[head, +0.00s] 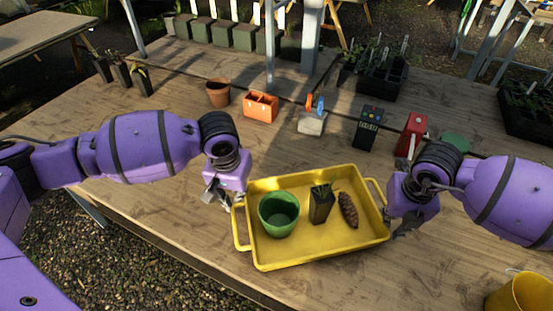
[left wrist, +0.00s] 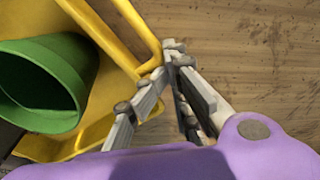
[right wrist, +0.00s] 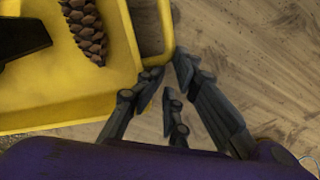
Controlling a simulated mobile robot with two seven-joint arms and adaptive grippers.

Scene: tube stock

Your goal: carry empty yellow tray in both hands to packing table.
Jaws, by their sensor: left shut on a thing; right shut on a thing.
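The yellow tray (head: 310,253) rests on the wooden table and is not empty. It holds a green pot (head: 279,214), a small black pot with a seedling (head: 321,206) and a brown pine cone (head: 348,210). My left gripper (head: 228,203) is shut on the tray's left handle; its fingertips meet at the yellow bar in the left wrist view (left wrist: 165,62). My right gripper (head: 391,222) is shut on the right handle, with its fingers at the handle's corner in the right wrist view (right wrist: 165,72). Which table is the packing table cannot be told.
Behind the tray stand a terracotta pot (head: 218,93), an orange box (head: 261,107), a dark device with buttons (head: 369,127) and a red object (head: 412,134). A yellow bucket (head: 520,292) is at the lower right. Another table (head: 40,32) stands at the upper left.

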